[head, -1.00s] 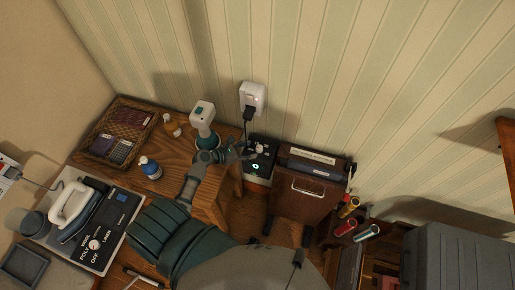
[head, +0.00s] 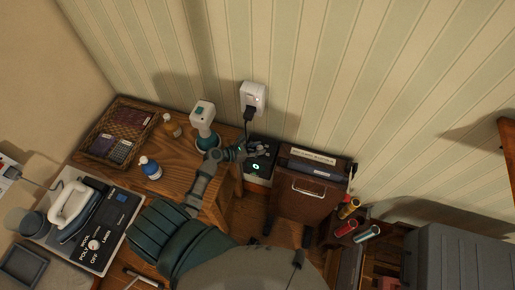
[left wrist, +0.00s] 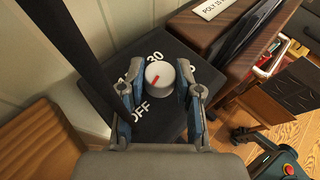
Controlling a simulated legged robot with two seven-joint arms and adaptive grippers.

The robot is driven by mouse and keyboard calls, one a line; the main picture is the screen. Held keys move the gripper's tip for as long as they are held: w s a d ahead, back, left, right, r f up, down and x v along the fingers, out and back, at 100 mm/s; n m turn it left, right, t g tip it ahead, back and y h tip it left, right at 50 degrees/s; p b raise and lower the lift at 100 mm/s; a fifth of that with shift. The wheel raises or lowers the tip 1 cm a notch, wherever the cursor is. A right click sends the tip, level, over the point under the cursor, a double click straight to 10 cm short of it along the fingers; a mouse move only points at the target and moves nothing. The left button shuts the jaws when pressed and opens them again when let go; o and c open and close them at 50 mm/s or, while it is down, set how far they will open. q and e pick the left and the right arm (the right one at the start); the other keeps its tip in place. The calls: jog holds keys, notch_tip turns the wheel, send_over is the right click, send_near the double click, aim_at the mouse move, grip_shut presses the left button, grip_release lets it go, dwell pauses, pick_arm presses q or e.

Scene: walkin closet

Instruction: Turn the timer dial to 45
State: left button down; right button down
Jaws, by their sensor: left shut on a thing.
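The timer dial (left wrist: 160,77) is a round white knob with a red mark, in the left wrist view. The red mark slants toward the lower left, on the side of the printed OFF. It stands on a dark box (left wrist: 146,125), which also shows in the head view (head: 258,170) with a green light. White figures, one reading 30, show beyond the knob; others are partly hidden by a finger. My left gripper (left wrist: 160,92) is shut on the dial, one finger on each side. In the head view my left gripper (head: 258,151) covers most of the knob. My right gripper is not in view.
A brown cabinet (head: 308,192) stands close right of the timer box. A wall plug (head: 252,97) with a black cord is above it. A wooden table (head: 170,182) at left holds a spray bottle (head: 204,126), small bottles and a basket (head: 103,122).

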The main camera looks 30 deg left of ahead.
pick_arm(q)
jog(key=shift+w+a+m+g+h+b, duration=0.15)
jog(key=shift+m+g+h+b, duration=0.25)
jog(key=shift+m+g+h, duration=0.7)
jog(key=shift+m+h, duration=0.2)
jog(key=shift+m, duration=0.2)
jog(key=c, duration=0.8)
grip_release()
jog(key=v, duration=1.2)
jog(key=shift+a, duration=0.1)
